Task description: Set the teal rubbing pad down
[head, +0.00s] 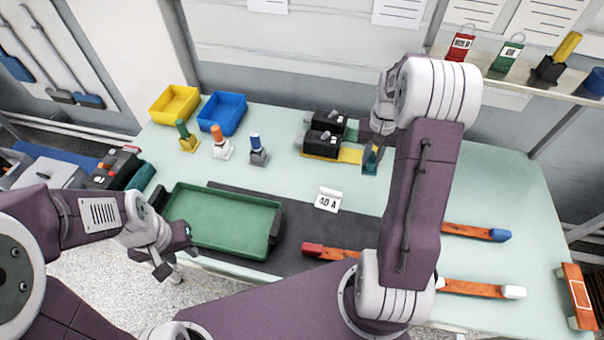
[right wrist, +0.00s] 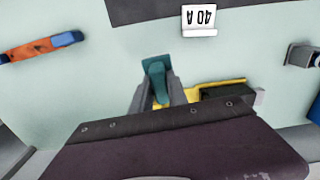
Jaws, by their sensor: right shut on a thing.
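The teal rubbing pad (head: 370,167) is upright at the back of the pale green table, right of the black breakers. My right gripper (head: 372,150) is shut on its handle from above, partly hidden by my arm. In the right wrist view, the teal pad (right wrist: 155,66) shows between the two grey fingers (right wrist: 157,98). Its base is at or very near the tabletop; I cannot tell whether it touches. My left gripper (head: 176,251) is empty at the front left, beside the green tray (head: 222,247), with its fingers apart.
Two black breakers (head: 322,143) sit on a yellow plate (head: 349,156) just left of the pad. A 40 A card (head: 328,200) stands in front. Several stamps, a yellow bin (head: 174,104) and a blue bin (head: 222,113) are back left. Orange bars (head: 470,231) lie right; the back right is clear.

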